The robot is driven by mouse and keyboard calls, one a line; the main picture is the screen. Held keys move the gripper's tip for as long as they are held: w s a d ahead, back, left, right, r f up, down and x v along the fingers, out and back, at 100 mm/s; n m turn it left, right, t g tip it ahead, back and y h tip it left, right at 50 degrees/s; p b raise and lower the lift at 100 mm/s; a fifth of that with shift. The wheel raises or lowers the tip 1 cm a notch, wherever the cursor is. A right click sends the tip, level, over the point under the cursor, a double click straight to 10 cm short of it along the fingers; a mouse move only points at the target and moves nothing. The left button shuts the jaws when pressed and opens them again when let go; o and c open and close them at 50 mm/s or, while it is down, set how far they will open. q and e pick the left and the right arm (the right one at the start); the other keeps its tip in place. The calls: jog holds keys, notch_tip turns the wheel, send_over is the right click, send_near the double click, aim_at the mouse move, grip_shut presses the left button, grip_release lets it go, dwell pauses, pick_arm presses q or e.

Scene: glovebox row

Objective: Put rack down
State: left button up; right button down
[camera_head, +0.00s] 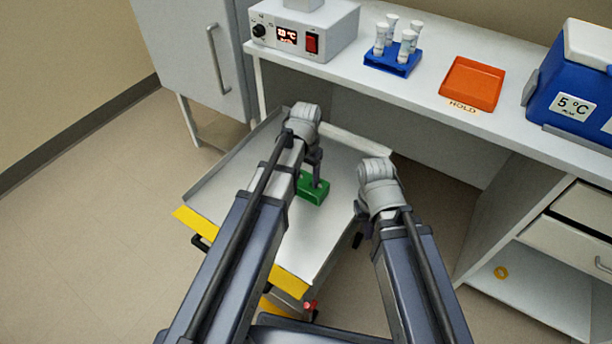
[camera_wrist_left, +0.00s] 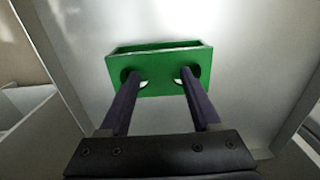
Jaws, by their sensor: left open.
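The green rack (camera_head: 309,190) is on the pale top of the cart (camera_head: 300,240) and looks empty of tubes. It seems to rest on the surface. My left gripper (camera_head: 319,182) is right at the rack, pointing down. In the left wrist view, the green rack (camera_wrist_left: 160,62) has two round holes in its near face. The two fingers of my left gripper (camera_wrist_left: 157,78) are apart, with their tips at these holes; I cannot tell whether they touch the rack. My right gripper (camera_head: 359,238) hangs near the cart's right edge, its fingers mostly hidden by my arm.
A bench at the back carries a heater box (camera_head: 305,30), a blue rack (camera_head: 393,62) with several white-capped tubes, an orange tray (camera_head: 472,84) marked HOLD and a blue cooler (camera_head: 572,88) showing 5 °C. The cart top around the green rack is clear.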

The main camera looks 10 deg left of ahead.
aim_at(306, 181)
pick_arm(q)
notch_tip(306, 181, up, 10)
jog(key=p, duration=0.9)
jog(key=s+d, duration=0.3)
jog(key=s, duration=0.4)
jog(key=s+d+y, duration=0.1)
jog(key=s+d, duration=0.3)
jog(key=s, duration=0.3)
jog(key=shift+s+d, duration=0.2)
jog(key=shift+d, duration=0.1)
jog(key=shift+a, duration=0.1)
